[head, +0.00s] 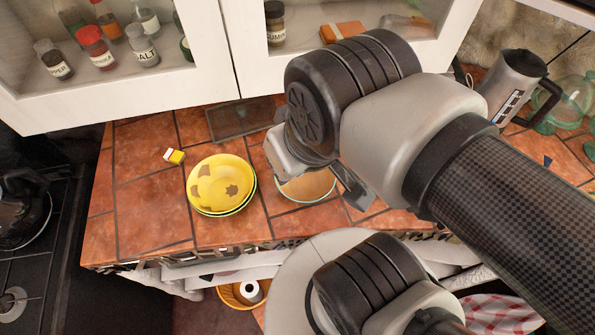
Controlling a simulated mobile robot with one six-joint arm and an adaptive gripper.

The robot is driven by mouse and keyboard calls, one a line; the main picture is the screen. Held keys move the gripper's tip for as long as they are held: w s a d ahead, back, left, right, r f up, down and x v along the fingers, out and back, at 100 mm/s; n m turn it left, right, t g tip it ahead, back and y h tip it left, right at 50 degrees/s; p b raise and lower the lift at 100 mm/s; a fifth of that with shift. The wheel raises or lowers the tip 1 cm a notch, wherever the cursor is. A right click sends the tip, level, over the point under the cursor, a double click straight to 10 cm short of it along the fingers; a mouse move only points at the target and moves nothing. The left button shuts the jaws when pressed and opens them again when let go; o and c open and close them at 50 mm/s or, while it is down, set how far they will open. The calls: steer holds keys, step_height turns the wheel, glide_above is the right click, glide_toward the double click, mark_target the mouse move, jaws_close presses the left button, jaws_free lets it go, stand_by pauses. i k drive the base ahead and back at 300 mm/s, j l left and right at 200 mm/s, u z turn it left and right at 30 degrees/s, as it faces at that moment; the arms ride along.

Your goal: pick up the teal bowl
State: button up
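I cannot single out a teal bowl with certainty. A bowl (308,190) with a tan inside and a thin pale rim stands on the tiled counter, partly hidden by my arm's end. A yellow bowl (221,184) with brown patches stands to its left, with a greenish rim showing under it. A green-teal glass vessel (573,100) stands at the far right. My gripper (322,178) is over the tan-inside bowl, mostly hidden by my wrist. Its fingertips and any contact with the bowl cannot be made out.
A small yellow, white and red block (174,156) lies left of the yellow bowl. A dark flat tray (240,119) lies behind. A white cabinet (170,94) with spice jars hangs above. A metal jug (514,85) stands right. The counter's left part is clear.

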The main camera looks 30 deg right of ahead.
mark_target(311, 187)
steer(key=j+z, duration=0.35)
steer(key=k+j+z, duration=0.1)
steer(key=j+z, duration=0.3)
